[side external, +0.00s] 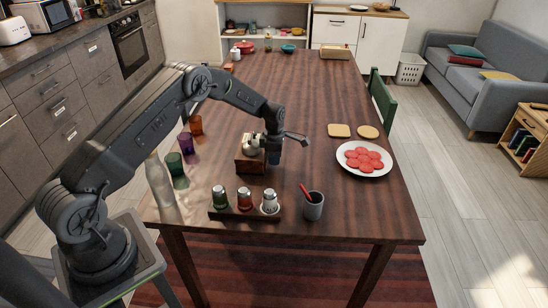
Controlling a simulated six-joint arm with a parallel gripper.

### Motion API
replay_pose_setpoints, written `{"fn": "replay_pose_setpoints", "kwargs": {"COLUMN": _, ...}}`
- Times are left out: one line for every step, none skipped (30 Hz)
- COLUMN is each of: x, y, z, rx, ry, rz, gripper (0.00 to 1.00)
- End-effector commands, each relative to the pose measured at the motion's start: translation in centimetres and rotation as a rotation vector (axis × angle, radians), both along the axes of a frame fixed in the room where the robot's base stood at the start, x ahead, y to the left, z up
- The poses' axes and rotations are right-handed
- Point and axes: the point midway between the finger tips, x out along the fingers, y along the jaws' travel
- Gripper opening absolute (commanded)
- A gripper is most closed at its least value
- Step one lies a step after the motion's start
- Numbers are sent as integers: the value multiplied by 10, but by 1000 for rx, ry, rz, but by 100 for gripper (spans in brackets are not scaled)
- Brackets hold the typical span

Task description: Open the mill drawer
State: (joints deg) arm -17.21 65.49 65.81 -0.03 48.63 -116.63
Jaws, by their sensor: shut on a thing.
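The mill (249,162) is a small wooden box with a pale metal top, standing near the middle of the dark wooden table. Its crank arm (296,136) seems to stick out to the right at the top. My gripper (273,150) points down at the mill's right side and covers part of it. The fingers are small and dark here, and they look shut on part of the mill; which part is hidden. I cannot make out the drawer or whether it is out.
In front stands a rack (232,213) with several shakers, beside a grey cup (313,206) with a red utensil. A glass bottle (160,180) and coloured glasses (186,144) stand left. A plate of red slices (364,146) lies right. The table's far half is mostly clear.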

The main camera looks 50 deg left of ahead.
Motion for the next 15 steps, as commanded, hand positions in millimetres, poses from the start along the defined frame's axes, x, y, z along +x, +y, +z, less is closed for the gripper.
{"fn": "replay_pose_setpoints", "kwargs": {"x": 5, "y": -4, "z": 0, "rx": 1, "ry": -2, "rz": -2, "gripper": 0}}
{"fn": "replay_pose_setpoints", "kwargs": {"x": 8, "y": -7, "z": 0, "rx": 1, "ry": -2, "rz": -3, "gripper": 0}}
{"fn": "replay_pose_setpoints", "kwargs": {"x": 12, "y": -11, "z": 0, "rx": 1, "ry": -3, "rz": -3, "gripper": 0}}
{"fn": "replay_pose_setpoints", "kwargs": {"x": 15, "y": -15, "z": 0, "rx": 1, "ry": -2, "rz": -4, "gripper": 0}}
{"fn": "replay_pose_setpoints", "kwargs": {"x": 18, "y": -17, "z": 0, "rx": 1, "ry": -3, "rz": -4, "gripper": 0}}
{"fn": "replay_pose_setpoints", "kwargs": {"x": 22, "y": -21, "z": 0, "rx": 1, "ry": -3, "rz": -3, "gripper": 0}}
{"fn": "replay_pose_setpoints", "kwargs": {"x": 24, "y": -24, "z": 0, "rx": 1, "ry": -1, "rz": -3, "gripper": 0}}
{"fn": "replay_pose_setpoints", "kwargs": {"x": 26, "y": -26, "z": 0, "rx": 1, "ry": -1, "rz": -3, "gripper": 0}}
{"fn": "replay_pose_setpoints", "kwargs": {"x": 28, "y": -28, "z": 0, "rx": 1, "ry": -1, "rz": -2, "gripper": 0}}
{"fn": "replay_pose_setpoints", "kwargs": {"x": 29, "y": -29, "z": 0, "rx": 1, "ry": -1, "rz": -2, "gripper": 0}}
{"fn": "replay_pose_setpoints", "kwargs": {"x": 30, "y": -30, "z": 0, "rx": 1, "ry": -1, "rz": -2, "gripper": 0}}
{"fn": "replay_pose_setpoints", "kwargs": {"x": 30, "y": -30, "z": 0, "rx": 1, "ry": -1, "rz": -1, "gripper": 0}}
{"fn": "replay_pose_setpoints", "kwargs": {"x": 30, "y": -30, "z": 0, "rx": 1, "ry": 0, "rz": -1, "gripper": 0}}
{"fn": "replay_pose_setpoints", "kwargs": {"x": 30, "y": -30, "z": 0, "rx": 1, "ry": 0, "rz": 0, "gripper": 0}}
{"fn": "replay_pose_setpoints", "kwargs": {"x": 30, "y": -30, "z": 0, "rx": 1, "ry": 0, "rz": 0, "gripper": 0}}
